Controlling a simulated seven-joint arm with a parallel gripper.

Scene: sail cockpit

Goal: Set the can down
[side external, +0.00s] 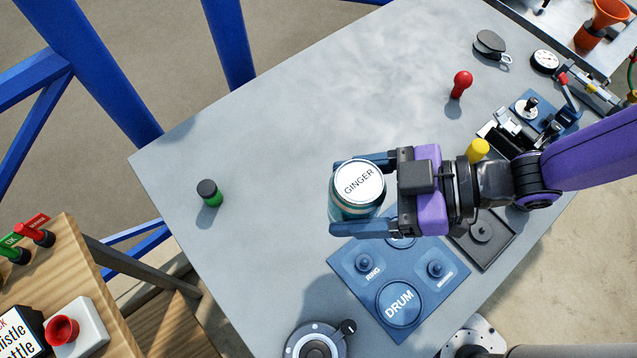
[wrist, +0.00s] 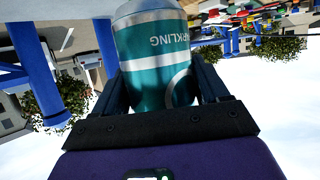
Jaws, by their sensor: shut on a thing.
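The can (side external: 360,184) has a white top lettered GINGER and a teal side. My gripper (side external: 358,194) is shut on it, with one blue finger on each side, over the grey table (side external: 270,140). In the side external view it hangs just past the upper left of the blue board; I cannot tell how high it is. In the wrist view the teal and silver can (wrist: 160,60), lettered SPARKLING, sits between the two dark fingers.
The blue board (side external: 361,285) has knobs and a round DRUM pad. A green and black peg (side external: 209,193) stands left, a red knobbed peg (side external: 461,84) upper right. A round dial device (side external: 316,342) is at the front edge. The table's middle left is clear.

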